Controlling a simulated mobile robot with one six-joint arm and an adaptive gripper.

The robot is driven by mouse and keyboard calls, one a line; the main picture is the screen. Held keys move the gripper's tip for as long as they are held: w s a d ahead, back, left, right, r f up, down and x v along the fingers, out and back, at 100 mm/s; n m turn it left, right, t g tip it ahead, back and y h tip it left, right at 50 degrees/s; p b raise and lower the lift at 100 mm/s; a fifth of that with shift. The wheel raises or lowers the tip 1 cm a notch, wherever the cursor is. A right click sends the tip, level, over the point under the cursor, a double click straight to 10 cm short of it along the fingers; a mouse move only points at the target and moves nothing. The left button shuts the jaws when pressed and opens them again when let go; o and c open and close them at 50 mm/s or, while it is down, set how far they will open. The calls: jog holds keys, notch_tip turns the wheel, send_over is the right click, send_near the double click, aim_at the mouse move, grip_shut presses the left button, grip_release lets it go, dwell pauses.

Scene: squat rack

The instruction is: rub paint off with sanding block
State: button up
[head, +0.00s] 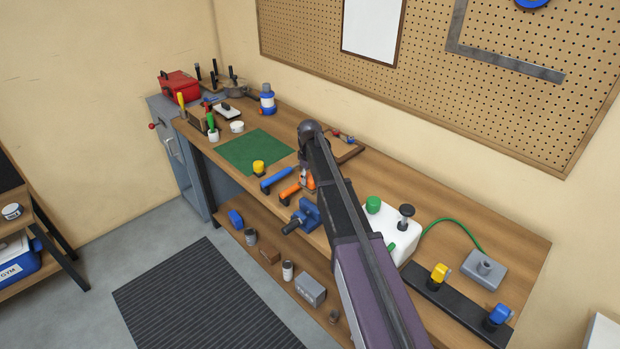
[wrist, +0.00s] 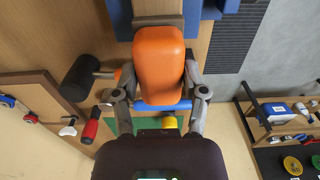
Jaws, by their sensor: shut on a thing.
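My gripper (head: 306,180) is over the front of the workbench. In the wrist view its two grey fingers are shut on the sides of an orange block (wrist: 159,68) with rounded corners, which I take for the sanding block. Only a little orange shows at my gripper in the head view. A blue vise (head: 306,214) sits at the bench's front edge, beside my gripper. In the wrist view, past the block's far end, a strip of wood with a grey band (wrist: 158,20) lies between blue parts. I cannot tell whether that band is paint.
A blue-handled tool (head: 277,179) and an orange-handled tool (head: 290,193) lie left of my gripper. A white canister (head: 393,225) stands to the right, beside my arm.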

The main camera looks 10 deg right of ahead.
jog(key=shift+r+p, duration=2.95)
jog(key=shift+r, duration=0.1)
jog(key=shift+r+p, duration=1.5)
jog(key=shift+f, duration=0.15)
